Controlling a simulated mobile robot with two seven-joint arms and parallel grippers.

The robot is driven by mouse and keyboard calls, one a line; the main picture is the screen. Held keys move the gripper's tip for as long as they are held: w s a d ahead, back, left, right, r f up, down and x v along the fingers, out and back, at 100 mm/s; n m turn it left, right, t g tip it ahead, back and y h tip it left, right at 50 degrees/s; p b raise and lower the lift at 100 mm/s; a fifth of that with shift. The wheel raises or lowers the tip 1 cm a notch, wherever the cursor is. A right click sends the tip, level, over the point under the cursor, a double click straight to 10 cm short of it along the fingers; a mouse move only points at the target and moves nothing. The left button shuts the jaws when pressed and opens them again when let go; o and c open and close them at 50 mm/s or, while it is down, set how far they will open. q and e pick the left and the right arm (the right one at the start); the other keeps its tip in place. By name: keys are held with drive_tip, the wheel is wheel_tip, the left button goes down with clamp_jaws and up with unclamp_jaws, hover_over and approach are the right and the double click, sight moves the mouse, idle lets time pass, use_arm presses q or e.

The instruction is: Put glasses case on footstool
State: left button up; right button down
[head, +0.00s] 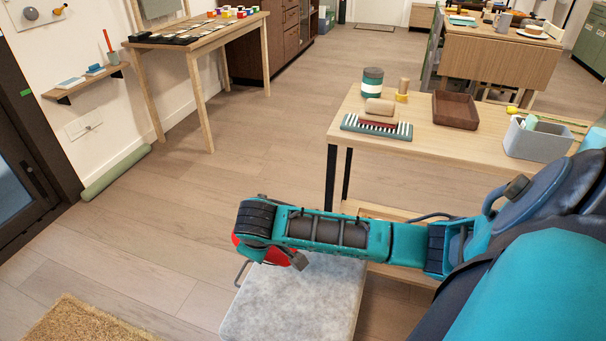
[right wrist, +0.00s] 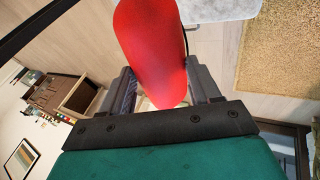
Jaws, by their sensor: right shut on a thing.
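The red glasses case (right wrist: 152,50) is in the right wrist view, held between the two fingers of my right gripper (right wrist: 165,84). In the head view the case (head: 274,256) shows partly from behind my right wrist, which hides its middle. The footstool (head: 290,304) is a block with a light grey, fuzzy top. In the head view the case overlaps the footstool's far left corner; I cannot tell the height between them. The footstool (right wrist: 216,9) also shows at the top of the right wrist view. My left gripper is out of view.
A wooden table (head: 476,138) stands behind the footstool, holding a brown tray (head: 455,110), a grey bin (head: 538,140) and a striped green item (head: 376,127). A tan shag rug (head: 85,322) lies at lower left. The floor left of the footstool is clear.

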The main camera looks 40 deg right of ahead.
drive_tip(key=s+d+f, duration=0.3)
drive_tip(key=d+f, duration=0.1)
drive_tip(key=d, duration=0.3)
drive_tip(key=shift+n, duration=0.5)
drive_tip(key=f+b, duration=0.2)
drive_tip(key=f, duration=0.3)
drive_tip(key=f+b, duration=0.3)
drive_tip(key=f, duration=0.3)
drive_tip(key=f+b, duration=0.2)
drive_tip(key=f, duration=0.3)
drive_tip(key=shift+d+f, duration=0.15)
drive_tip(key=shift+d, duration=0.25)
wheel_tip(320, 180, down, 4)
drive_tip(key=shift+r+b, duration=0.15)
drive_tip(key=shift+b, duration=1)
drive_tip(key=shift+f, duration=0.2)
drive_tip(key=shift+c, duration=1.1)
unclamp_jaws()
